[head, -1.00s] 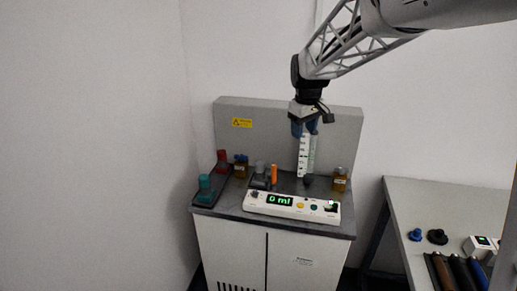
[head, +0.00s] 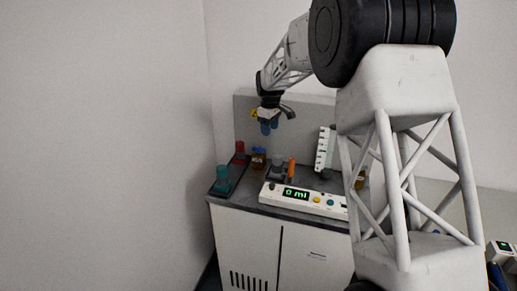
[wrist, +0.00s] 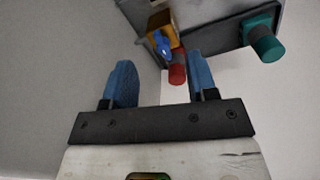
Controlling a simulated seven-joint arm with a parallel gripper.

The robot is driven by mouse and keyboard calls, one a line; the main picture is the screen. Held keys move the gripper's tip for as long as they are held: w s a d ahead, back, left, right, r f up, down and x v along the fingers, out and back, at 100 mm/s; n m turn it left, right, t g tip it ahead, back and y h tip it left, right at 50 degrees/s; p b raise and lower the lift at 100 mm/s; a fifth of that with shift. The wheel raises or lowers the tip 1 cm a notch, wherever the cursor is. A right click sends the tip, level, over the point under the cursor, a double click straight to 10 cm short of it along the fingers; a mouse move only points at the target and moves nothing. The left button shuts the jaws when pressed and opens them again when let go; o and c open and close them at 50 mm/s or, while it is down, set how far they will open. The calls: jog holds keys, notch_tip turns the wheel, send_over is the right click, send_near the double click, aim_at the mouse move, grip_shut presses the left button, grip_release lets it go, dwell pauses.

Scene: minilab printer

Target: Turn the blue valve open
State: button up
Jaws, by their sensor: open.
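The blue valve (head: 259,150) sits on a small amber container (head: 258,163) at the back left of the bench top. In the wrist view the blue valve (wrist: 162,43) shows as a small blue handle against the amber container (wrist: 161,22), beyond the fingertips. My gripper (head: 269,130) hangs above and slightly right of the valve, apart from it. In the wrist view my gripper (wrist: 162,68) has its two blue fingers wide apart with nothing between them.
A red knob (head: 240,147) and a teal knob (head: 223,172) stand left of the valve on a dark base. My arm hides the bench's right side.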

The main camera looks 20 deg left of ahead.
jog(key=n, duration=0.1)
send_over(258, 148)
notch_tip(258, 148, down, 4)
jog(key=shift+w, duration=0.15)
jog(key=shift+f, duration=0.2)
jog(key=shift+w+f, duration=0.1)
jog(key=shift+f, duration=3.6)
jog(key=shift+c, duration=0.5)
jog(key=c, duration=0.8)
